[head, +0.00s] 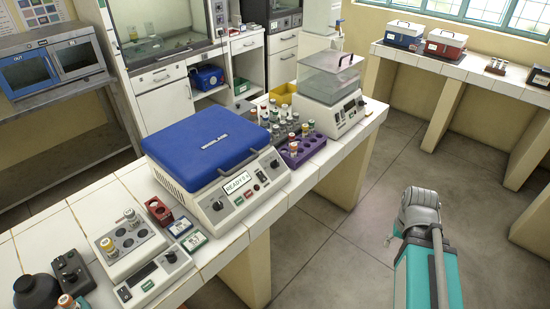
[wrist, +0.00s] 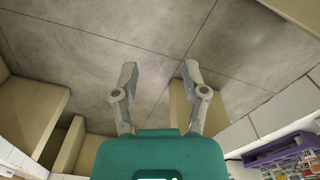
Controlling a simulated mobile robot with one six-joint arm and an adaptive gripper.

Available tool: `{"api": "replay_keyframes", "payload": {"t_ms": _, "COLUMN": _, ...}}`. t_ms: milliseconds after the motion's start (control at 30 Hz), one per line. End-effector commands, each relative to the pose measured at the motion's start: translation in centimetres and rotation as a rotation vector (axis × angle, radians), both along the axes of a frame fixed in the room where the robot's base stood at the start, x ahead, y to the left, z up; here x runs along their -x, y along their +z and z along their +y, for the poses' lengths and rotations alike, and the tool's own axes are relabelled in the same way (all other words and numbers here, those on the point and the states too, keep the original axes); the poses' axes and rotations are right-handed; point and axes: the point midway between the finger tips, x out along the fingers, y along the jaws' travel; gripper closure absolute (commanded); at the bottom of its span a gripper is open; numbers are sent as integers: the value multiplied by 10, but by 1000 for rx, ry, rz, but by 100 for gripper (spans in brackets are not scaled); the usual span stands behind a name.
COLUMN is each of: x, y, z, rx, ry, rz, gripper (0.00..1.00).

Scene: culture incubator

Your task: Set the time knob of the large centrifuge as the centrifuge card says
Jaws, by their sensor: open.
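The large centrifuge (head: 212,150) stands on the white tiled bench with its blue lid shut. Its sloping front panel has a display (head: 237,182) reading "READY" and what looks like "0 s". One dark knob (head: 218,205) is at the panel's left and another (head: 274,163) at its right; their labels and settings are too small to read. Two small cards, one blue-edged (head: 180,226) and one green-edged (head: 194,241), lie left of the centrifuge; their text is unreadable. My gripper (wrist: 159,72) is open and empty over the floor, well away from the centrifuge. My arm shows at right in the head view.
A purple rack (head: 303,150) of tubes and a clear-lidded device (head: 331,98) stand right of the centrifuge. A tube block (head: 133,240) and a red rack (head: 158,211) stand to its left. The floor (head: 335,245) in front of the bench is clear.

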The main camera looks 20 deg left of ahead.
Motion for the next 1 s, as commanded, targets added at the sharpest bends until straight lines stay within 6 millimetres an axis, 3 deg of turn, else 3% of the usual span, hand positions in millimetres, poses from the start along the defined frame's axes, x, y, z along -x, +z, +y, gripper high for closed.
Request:
{"api": "replay_keyframes", "payload": {"t_ms": 500, "x": 0, "y": 0, "z": 0, "rx": 0, "ry": 0, "rz": 0, "gripper": 43}}
{"api": "replay_keyframes", "payload": {"t_ms": 600, "x": -1, "y": 1, "z": 1, "rx": -1, "ry": 2, "rz": -1, "gripper": 25}}
{"api": "replay_keyframes", "payload": {"t_ms": 667, "x": -3, "y": 2, "z": 3, "rx": -2, "ry": 9, "rz": -2, "gripper": 25}}
{"api": "replay_keyframes", "payload": {"t_ms": 867, "x": -22, "y": 16, "z": 24, "rx": -22, "ry": 79, "rz": -23, "gripper": 25}}
{"api": "replay_keyframes", "payload": {"t_ms": 1000, "x": -49, "y": 36, "z": 58, "rx": -52, "ry": 179, "rz": -54, "gripper": 25}}
